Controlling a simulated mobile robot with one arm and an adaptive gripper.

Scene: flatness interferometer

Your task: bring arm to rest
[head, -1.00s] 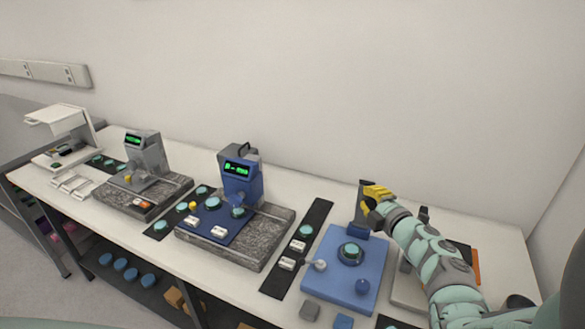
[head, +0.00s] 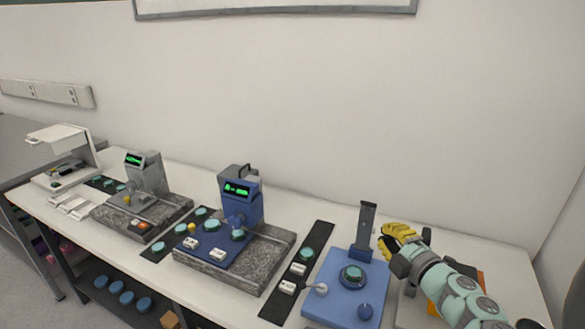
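My gripper (head: 392,240) has yellow fingers and is at the right of the head view, on the end of my pale green and grey arm. It is above the bench, just right of the dark upright post of the blue flat instrument (head: 340,300). The fingers overlap in this view, so their opening is unclear. I see nothing held in them. A teal-topped round part (head: 353,273) sits on the blue instrument, apart from my gripper.
A blue gauge with a green display (head: 241,200) stands on a granite slab (head: 262,262). A grey gauge (head: 146,173) stands further left. A black strip (head: 312,240) carries teal discs and white blocks.

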